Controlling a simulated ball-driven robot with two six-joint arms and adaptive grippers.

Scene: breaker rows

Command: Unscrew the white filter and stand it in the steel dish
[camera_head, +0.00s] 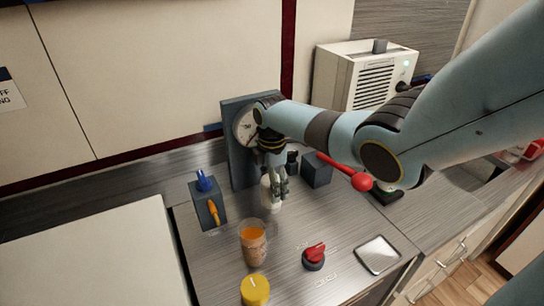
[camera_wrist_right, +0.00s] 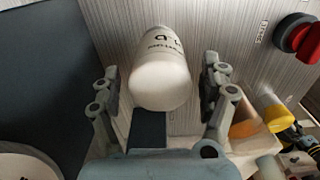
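The white filter (camera_head: 268,194) is at the front of the dark panel (camera_head: 238,172), below the round gauge. In the right wrist view the filter (camera_wrist_right: 160,78) has dark lettering and its rounded end faces the camera. My right gripper (camera_head: 276,184) is at the filter. In the wrist view its fingers (camera_wrist_right: 161,90) stand on either side of the filter, with a narrow gap at each side, so it looks open. Whether the filter is still threaded to a fitting is hidden. The steel dish (camera_head: 378,254) lies at the front right of the counter and looks empty. My left gripper is out of view.
A grey box with a blue knob and orange lever (camera_head: 208,203) stands left. A glass of orange liquid (camera_head: 253,244), a yellow cap (camera_head: 255,290) and a red knob (camera_head: 314,256) stand in front. A red-balled lever (camera_head: 360,181) juts out right. A vented unit (camera_head: 362,75) stands behind.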

